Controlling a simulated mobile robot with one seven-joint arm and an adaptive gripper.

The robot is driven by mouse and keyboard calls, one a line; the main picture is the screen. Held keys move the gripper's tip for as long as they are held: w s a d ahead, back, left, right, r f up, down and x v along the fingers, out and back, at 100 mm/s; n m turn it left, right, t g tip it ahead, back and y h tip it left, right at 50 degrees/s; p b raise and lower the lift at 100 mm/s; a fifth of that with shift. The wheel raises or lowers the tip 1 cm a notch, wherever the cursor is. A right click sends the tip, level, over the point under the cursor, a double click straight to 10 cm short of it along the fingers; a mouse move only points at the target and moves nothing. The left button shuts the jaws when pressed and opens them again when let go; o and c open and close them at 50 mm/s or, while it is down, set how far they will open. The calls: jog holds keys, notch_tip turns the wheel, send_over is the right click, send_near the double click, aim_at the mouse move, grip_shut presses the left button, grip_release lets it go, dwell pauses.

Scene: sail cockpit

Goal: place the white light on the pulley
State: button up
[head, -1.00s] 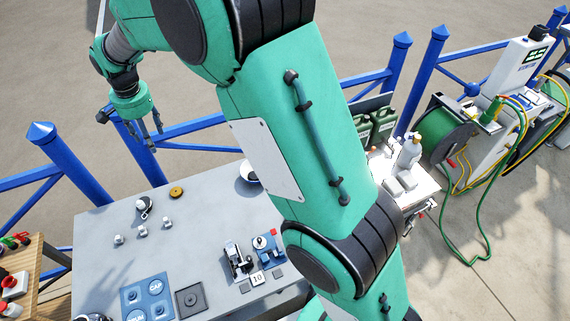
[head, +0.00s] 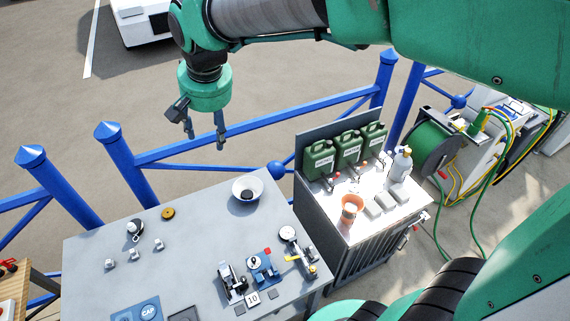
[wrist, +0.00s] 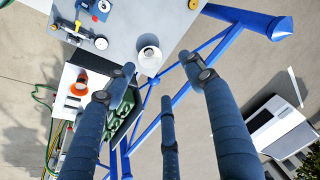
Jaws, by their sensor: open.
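My gripper (head: 204,137) hangs open and empty in the air beyond the far edge of the grey table (head: 200,235), above the blue railing. Its fingers are spread in the wrist view with nothing between them. A small round white piece with a black part (head: 134,228) stands on the table's left; I cannot tell if it is the white light. A brass-coloured disc (head: 168,213) lies near it, possibly the pulley, but it is too small to be sure. My gripper touches none of these.
A white bowl (head: 247,188) sits at the table's back right and shows in the wrist view (wrist: 149,55). Lever fittings (head: 232,280) and a round white dial (head: 288,233) stand at the right. A cabinet holds green canisters (head: 348,147) and an orange cup (head: 351,207). Blue railing (head: 265,118) runs behind.

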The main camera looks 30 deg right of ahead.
jog(key=s+d+n, duration=0.1)
jog(key=s+d, duration=0.2)
jog(key=s, duration=0.4)
jog(key=s+d+f+t, duration=0.1)
jog(key=s+d, duration=0.3)
jog(key=s, duration=0.4)
jog(key=s+d+n+t, duration=0.1)
jog(key=s+d, duration=0.3)
jog(key=s, duration=0.4)
jog(key=shift+s+d+f+n+h, duration=0.2)
jog(key=shift+n+h, duration=0.1)
jog(key=shift+h, duration=0.1)
notch_tip(320, 180, down, 12)
jog(key=b, duration=1.1)
jog(key=shift+r, duration=0.25)
